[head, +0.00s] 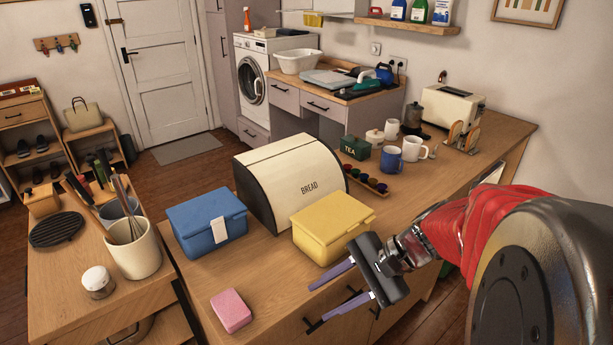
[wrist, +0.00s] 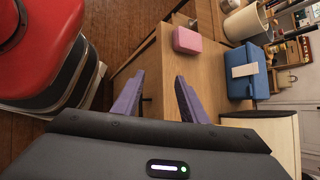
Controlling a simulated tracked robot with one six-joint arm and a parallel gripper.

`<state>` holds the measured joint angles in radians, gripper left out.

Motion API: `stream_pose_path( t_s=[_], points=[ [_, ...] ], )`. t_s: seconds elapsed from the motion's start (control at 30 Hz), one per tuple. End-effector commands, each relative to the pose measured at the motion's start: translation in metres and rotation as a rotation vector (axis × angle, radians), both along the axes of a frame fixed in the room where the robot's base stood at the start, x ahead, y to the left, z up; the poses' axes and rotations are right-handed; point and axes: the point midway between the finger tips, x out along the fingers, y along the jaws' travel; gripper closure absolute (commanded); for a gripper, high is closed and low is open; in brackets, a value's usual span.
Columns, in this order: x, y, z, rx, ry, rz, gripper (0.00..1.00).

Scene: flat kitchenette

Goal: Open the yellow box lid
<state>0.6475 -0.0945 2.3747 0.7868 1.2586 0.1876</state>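The yellow box (head: 333,226) sits on the wooden counter, in front of the cream bread bin, and its lid looks shut. My gripper (head: 340,289) is in front of the yellow box near the counter's front edge, with its two purple fingers spread apart and nothing between them. In the wrist view the open fingers (wrist: 156,98) point over the counter edge toward the pink block. The yellow box cannot be made out in the wrist view.
A blue box (head: 207,222) with a white latch and a pink block (head: 231,310) stand to the left; the bread bin (head: 290,181) stands behind. Mugs (head: 414,148) and a toaster (head: 454,104) are further right. Counter between the pink block and the yellow box is clear.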

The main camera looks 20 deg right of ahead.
Motion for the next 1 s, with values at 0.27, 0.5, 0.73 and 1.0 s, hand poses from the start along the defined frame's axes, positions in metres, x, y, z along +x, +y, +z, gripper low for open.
stream_pose_path(
  t_s=[0.27,0.5,0.73,1.0],
  points=[
    [0.033,-0.055,-0.003,0.339,0.057,-0.337,0.61],
    [0.051,-0.127,-0.007,0.63,0.047,-0.628,0.61],
    [0.049,-0.212,-0.017,0.892,-0.014,-0.892,0.61],
    [0.038,-0.265,-0.024,1.038,-0.073,-1.038,0.61]
  ],
)
